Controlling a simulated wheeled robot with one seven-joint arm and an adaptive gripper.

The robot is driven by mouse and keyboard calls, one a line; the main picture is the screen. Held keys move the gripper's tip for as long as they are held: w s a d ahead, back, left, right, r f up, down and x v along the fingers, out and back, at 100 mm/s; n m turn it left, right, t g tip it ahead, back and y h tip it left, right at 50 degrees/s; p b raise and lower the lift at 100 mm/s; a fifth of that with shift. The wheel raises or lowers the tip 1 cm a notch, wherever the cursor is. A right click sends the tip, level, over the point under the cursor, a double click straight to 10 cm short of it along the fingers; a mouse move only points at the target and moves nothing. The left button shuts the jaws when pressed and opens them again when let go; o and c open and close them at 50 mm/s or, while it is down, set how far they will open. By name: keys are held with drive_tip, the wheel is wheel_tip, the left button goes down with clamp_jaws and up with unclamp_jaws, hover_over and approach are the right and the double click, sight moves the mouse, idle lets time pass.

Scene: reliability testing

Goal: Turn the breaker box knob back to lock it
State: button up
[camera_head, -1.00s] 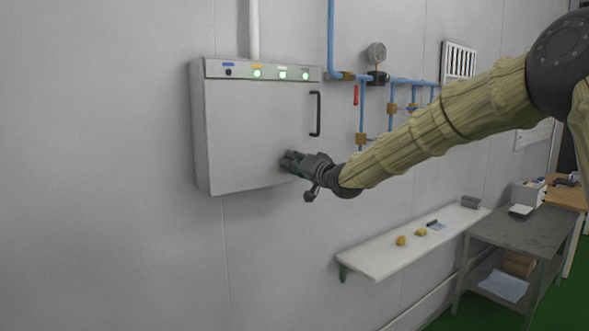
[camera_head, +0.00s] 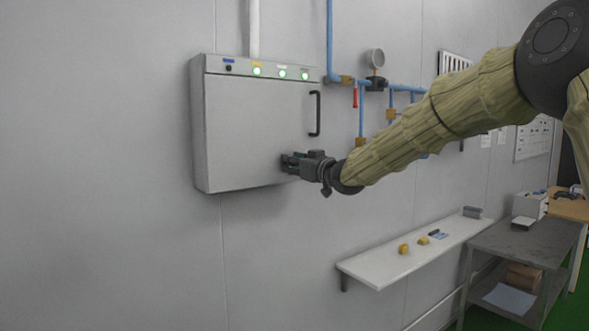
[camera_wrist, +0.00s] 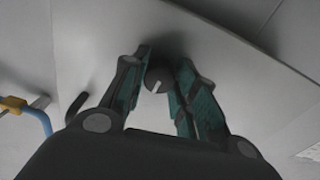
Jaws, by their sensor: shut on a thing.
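The grey breaker box (camera_head: 255,130) is mounted on the wall, with its door closed flat and a black handle (camera_head: 315,114) at the door's right side. The round dark knob (camera_wrist: 159,78) shows in the wrist view between my fingers; its white mark is slightly tilted from the upright. My gripper (camera_head: 287,163) is at the lower right of the box door, and its fingers hide the knob in the head view. In the wrist view my gripper (camera_wrist: 164,62) is shut on the knob, one finger on each side.
Below, a white shelf (camera_head: 375,271) holds small yellow items. A grey table (camera_head: 520,240) stands at the lower right. The wall left of the box is clear.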

drive_tip(key=shift+f+n, duration=0.1)
drive_tip(key=shift+n, duration=0.4)
drive_tip(key=o, duration=1)
drive_tip(key=v, duration=1.2)
drive_tip(key=shift+f, duration=0.1)
